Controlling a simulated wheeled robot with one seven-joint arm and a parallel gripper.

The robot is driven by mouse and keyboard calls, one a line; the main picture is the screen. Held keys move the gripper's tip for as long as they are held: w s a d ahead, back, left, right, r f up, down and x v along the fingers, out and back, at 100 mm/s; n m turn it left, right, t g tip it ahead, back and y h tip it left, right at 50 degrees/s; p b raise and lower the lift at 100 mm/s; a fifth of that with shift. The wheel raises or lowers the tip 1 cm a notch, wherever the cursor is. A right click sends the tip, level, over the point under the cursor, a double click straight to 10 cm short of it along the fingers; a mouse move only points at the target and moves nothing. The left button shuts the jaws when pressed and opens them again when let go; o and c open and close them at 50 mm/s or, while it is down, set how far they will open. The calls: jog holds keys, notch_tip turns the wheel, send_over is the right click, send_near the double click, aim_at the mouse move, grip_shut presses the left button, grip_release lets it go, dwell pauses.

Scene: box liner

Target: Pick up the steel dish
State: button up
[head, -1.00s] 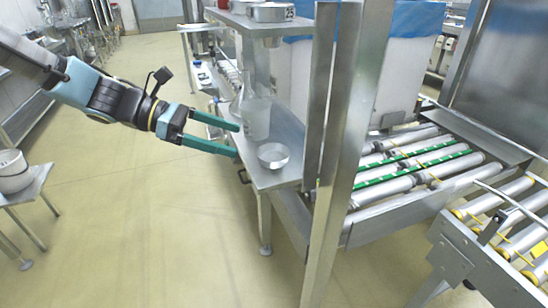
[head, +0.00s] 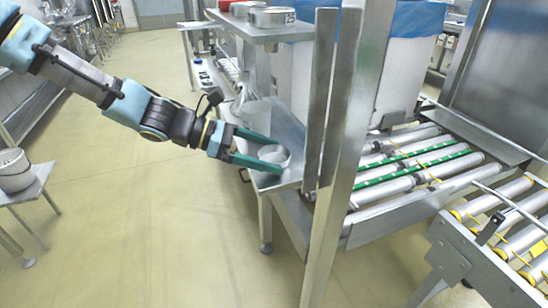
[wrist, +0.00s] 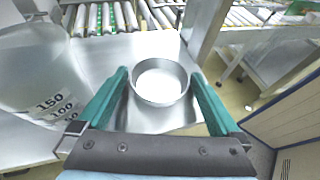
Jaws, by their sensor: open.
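The steel dish (head: 274,154) is a shallow round metal dish on the steel shelf, near its front corner. In the wrist view the dish (wrist: 159,82) lies between the two green fingers, towards their tips. My gripper (head: 275,153) is open, with one finger on each side of the dish. The wrist view also shows my gripper (wrist: 158,85) open around it. The nearer finger hides part of the dish in the head view. I cannot tell whether either finger touches it.
A translucent measuring jug (wrist: 40,75) with printed numbers stands close to the left finger. A steel post (head: 340,150) rises right of the shelf (head: 285,118), with a roller conveyor (head: 420,165) beyond. An upper shelf (head: 262,30) overhangs the back.

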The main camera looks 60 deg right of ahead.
jog(key=c, duration=1.2)
jog(key=shift+o, duration=0.2)
